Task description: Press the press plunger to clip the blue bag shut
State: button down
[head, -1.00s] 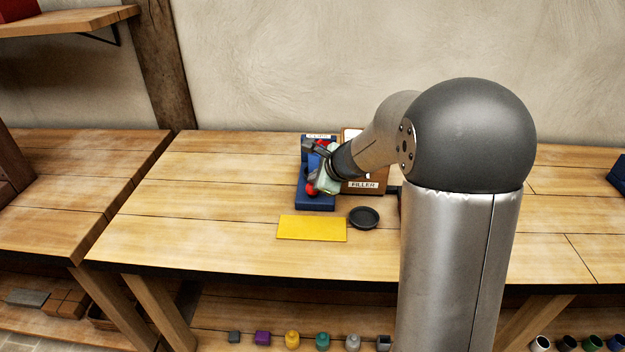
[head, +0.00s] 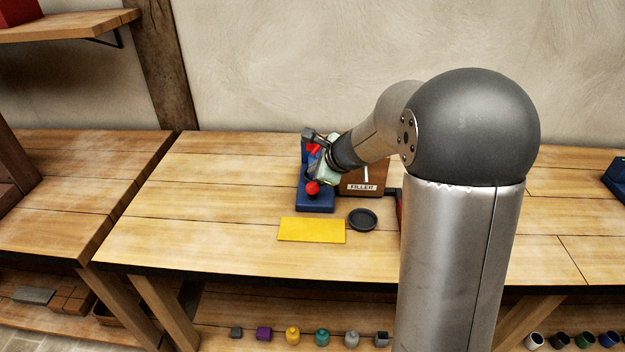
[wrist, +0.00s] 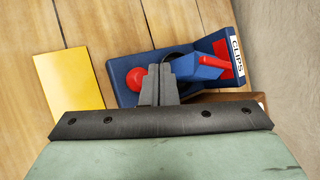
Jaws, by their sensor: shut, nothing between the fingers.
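The press is a blue stand (head: 316,207) on the table, with red parts and a CLIPS label in the wrist view (wrist: 120,72). A round red knob (wrist: 135,79) sits at its near part and shows in the head view (head: 312,188). My gripper (wrist: 160,78) is shut and empty, over the stand beside the knob; contact is unclear. Its tips are hidden in the head view.
A brown FILLER box (head: 365,178) stands right of the press. A yellow mat (head: 312,230) and a black dish (head: 362,219) lie in front. The table to the left is clear. A wall rises behind.

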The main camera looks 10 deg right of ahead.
aim_at(315, 186)
notch_tip(315, 186, up, 4)
jog(key=shift+f+p, duration=0.25)
jog(key=shift+p, duration=0.9)
jog(key=shift+f, duration=0.1)
jog(key=s+a+n+g+h, duration=0.1)
jog(key=s+a+n+g, duration=0.15)
jog(key=s+n, duration=0.8)
jog(key=s+a+n+g, duration=0.2)
jog(key=s+n+g, duration=0.3)
jog(key=s, duration=1.1)
jog(key=s+d+f+n+h, duration=0.2)
jog(key=s+d+n+h, duration=0.1)
jog(key=s+n, duration=0.3)
jog(key=s, duration=0.2)
jog(key=shift+s+d+f, duration=0.15)
jog(key=shift+s, duration=0.2)
